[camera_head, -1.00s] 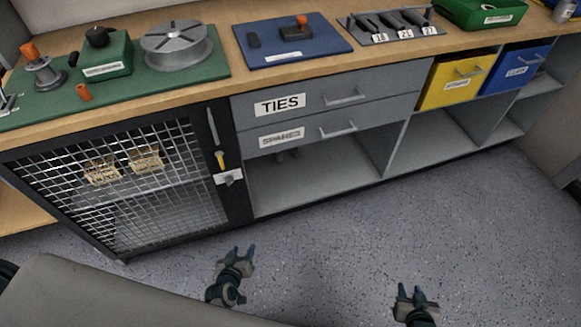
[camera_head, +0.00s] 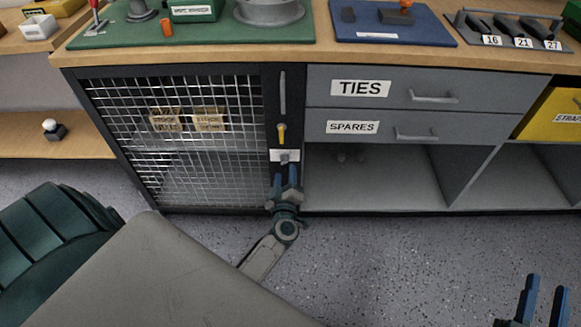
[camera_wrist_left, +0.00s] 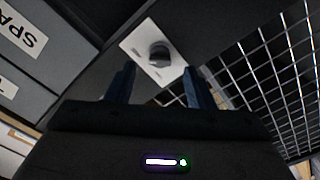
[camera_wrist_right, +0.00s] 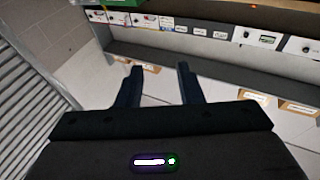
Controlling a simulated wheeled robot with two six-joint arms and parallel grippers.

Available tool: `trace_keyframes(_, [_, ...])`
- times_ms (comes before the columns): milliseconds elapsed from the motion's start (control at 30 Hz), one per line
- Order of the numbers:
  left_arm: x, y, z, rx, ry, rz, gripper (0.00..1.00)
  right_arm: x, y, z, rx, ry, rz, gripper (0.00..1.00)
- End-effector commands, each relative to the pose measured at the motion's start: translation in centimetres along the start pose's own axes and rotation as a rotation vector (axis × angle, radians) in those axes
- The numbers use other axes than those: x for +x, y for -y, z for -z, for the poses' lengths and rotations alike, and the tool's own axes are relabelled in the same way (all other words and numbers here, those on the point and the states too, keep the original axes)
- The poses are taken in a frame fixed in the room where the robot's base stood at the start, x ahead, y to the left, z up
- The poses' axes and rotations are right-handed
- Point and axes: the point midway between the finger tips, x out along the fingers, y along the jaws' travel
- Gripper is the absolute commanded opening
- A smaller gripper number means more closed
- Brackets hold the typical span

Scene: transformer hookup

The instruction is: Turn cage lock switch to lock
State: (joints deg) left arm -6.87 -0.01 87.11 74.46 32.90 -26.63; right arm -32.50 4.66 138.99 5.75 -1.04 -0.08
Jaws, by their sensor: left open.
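The cage lock switch is a dark knob on a white plate (camera_head: 285,155) on the black frame right of the mesh door. The knob (camera_wrist_left: 160,55) shows in the left wrist view, between and beyond the fingertips. The lettering on its plate is too small to read. My left gripper (camera_head: 286,180) is open just below and in front of the switch, and it also shows in the left wrist view (camera_wrist_left: 160,82). I see no contact with the knob. My right gripper (camera_head: 543,290) is open and empty over the floor at the lower right.
The mesh cage door (camera_head: 180,140) is closed, with two tan labelled items behind it. A yellow-marked latch (camera_head: 281,133) sits above the switch. The TIES drawer (camera_head: 400,88) and SPARES drawer (camera_head: 400,127) are shut to the right. The floor (camera_head: 400,260) in front is clear.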

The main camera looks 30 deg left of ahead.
Motion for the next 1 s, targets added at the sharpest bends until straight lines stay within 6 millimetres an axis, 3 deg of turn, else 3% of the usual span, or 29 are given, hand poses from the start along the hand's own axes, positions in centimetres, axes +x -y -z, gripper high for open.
trace_keyframes(233, [3.6,0.0,-0.1,0.001,0.0,-0.002,0.48,0.5,0.0,2.6,-0.02,-0.153,0.005,0.33])
trace_keyframes(633, [4.4,0.0,-0.1,0.001,0.002,0.0,0.48,0.6,0.0,3.5,-0.026,-0.198,0.007,0.33])
trace_keyframes(867, [4.4,0.1,-0.1,0.001,0.002,0.0,0.05,0.6,0.0,3.4,-0.026,-0.197,0.007,0.33])
trace_keyframes(1000, [4.4,0.0,-0.1,-0.001,0.002,0.0,0.04,0.6,0.0,3.5,-0.025,-0.197,0.007,0.33])
